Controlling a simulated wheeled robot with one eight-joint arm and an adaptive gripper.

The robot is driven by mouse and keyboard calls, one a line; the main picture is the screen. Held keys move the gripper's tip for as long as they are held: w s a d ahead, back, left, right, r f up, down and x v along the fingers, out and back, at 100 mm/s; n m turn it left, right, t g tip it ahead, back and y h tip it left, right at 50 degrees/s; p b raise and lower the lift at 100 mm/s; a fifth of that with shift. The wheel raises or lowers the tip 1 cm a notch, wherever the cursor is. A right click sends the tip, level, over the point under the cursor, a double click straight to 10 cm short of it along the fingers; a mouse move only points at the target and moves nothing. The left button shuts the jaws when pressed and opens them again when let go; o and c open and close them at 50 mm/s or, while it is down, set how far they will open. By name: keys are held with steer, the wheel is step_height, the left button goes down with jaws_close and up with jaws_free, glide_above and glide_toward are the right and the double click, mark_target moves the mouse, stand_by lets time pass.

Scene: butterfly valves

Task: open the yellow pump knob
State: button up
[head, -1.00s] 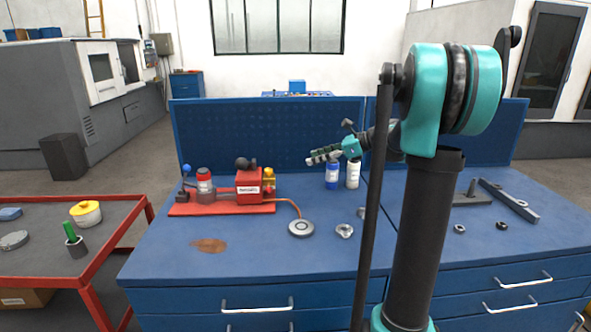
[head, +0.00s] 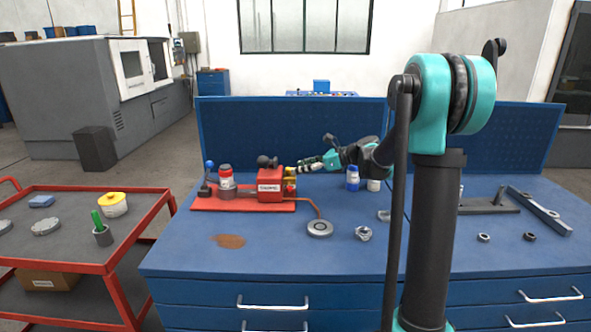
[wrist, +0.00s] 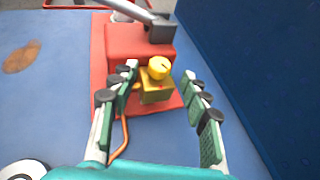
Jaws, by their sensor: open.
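The yellow pump knob (wrist: 159,68) is a round knob on a brass-coloured block (wrist: 157,92) at the end of the red pump body (wrist: 138,38). In the wrist view the knob lies ahead of my gripper (wrist: 161,78), between the two open fingers and near the left fingertip. I cannot tell if that fingertip touches it. In the head view my gripper (head: 301,168) is level with the right side of the red pump (head: 270,184). The brass block (head: 290,181) shows just below the fingertips, and the knob is mostly hidden there.
The blue panel (wrist: 240,60) stands close along the right of the wrist view. Blue-labelled (head: 353,178) and white (head: 374,185) bottles stand below my forearm. A copper tube (head: 304,204) leads to a round gauge (head: 320,229).

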steer(key=shift+x, duration=1.4)
steer(key=shift+c, duration=0.3)
jaws_close()
steer(key=n+g, duration=0.2)
steer(key=w+n+g+y, duration=0.1)
steer(key=n+g, duration=0.1)
steer(key=g, duration=0.1)
steer(key=shift+d, duration=0.1)
steer(key=shift+w+n+g+h, duration=0.15)
steer(key=shift+n+g+h, duration=0.1)
steer(key=shift+n+g, duration=1)
steer(key=shift+w+n+g+h, duration=0.2)
steer(key=shift+n+g+h, duration=0.05)
steer(key=shift+n+g, duration=1)
steer(key=shift+g, duration=0.3)
